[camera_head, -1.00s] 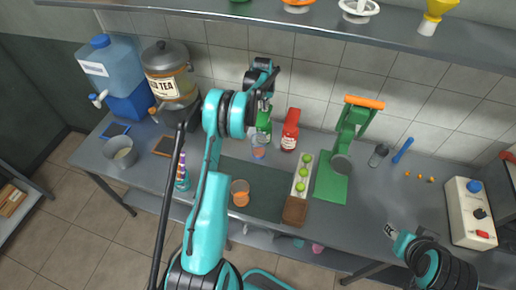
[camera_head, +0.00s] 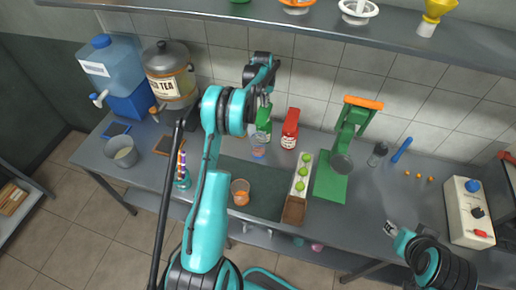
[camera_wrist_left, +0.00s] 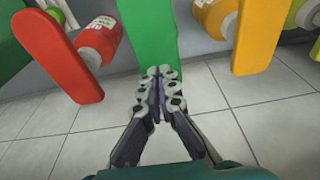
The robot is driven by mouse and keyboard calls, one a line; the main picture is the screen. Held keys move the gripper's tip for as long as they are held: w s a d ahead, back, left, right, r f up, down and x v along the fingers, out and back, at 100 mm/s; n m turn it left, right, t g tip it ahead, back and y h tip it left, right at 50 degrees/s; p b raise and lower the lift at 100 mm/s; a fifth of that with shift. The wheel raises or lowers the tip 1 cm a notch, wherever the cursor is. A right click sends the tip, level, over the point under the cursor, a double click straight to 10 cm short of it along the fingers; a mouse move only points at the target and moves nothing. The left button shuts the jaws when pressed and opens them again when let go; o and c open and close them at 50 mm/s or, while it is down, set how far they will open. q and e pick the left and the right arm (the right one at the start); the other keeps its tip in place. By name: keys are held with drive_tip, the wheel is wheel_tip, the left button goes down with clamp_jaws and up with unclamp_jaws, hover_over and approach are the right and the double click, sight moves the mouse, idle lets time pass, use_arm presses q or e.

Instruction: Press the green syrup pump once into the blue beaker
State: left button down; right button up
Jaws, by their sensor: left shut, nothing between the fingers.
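The green syrup pump bottle (camera_head: 264,130) stands near the back wall, its top partly hidden by my left gripper. A clear bluish beaker (camera_head: 258,153), with some red on it, stands right in front of it. My left gripper (camera_head: 265,101) is shut and empty, above the green bottle. In the left wrist view its closed fingertips (camera_wrist_left: 160,78) overlap the end of a green pump part (camera_wrist_left: 150,32); I cannot tell whether they touch. My right gripper (camera_head: 390,228) is over the counter's front right; its jaw opening is too small to tell.
A red bottle (camera_head: 290,129) stands close right of the green one. In the left wrist view red (camera_wrist_left: 65,55) and yellow (camera_wrist_left: 256,38) pump parts flank the green one. An orange-filled cup (camera_head: 240,192) and a lime tray (camera_head: 293,211) stand in front. A green press (camera_head: 350,130) stands right.

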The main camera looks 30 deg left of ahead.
use_arm(q)
drive_tip(key=shift+r, duration=0.1)
wheel_tip(320, 180, up, 6)
drive_tip(key=shift+f+p, duration=0.1)
drive_tip(key=shift+p, duration=1.1)
drive_tip(key=s+d+r+m+t+b, duration=0.1)
drive_tip(key=s+d+r+t+b, duration=0.35)
drive_tip(key=s+d+b, duration=1)
drive_tip(key=s+d+f+b, duration=0.2)
drive_tip(key=s+d+f, duration=0.1)
drive_tip(key=s, duration=0.4)
drive_tip(key=s+d+f+m+b, duration=0.1)
drive_tip(key=s+d+f+b, duration=0.1)
drive_tip(key=s+f, duration=0.3)
drive_tip(key=s+d+f+b, duration=0.3)
drive_tip(key=s+d+f, duration=0.1)
drive_tip(key=s, duration=0.7)
drive_tip(key=shift+s+f+m+h, duration=0.25)
drive_tip(key=shift+f+m+h, duration=0.05)
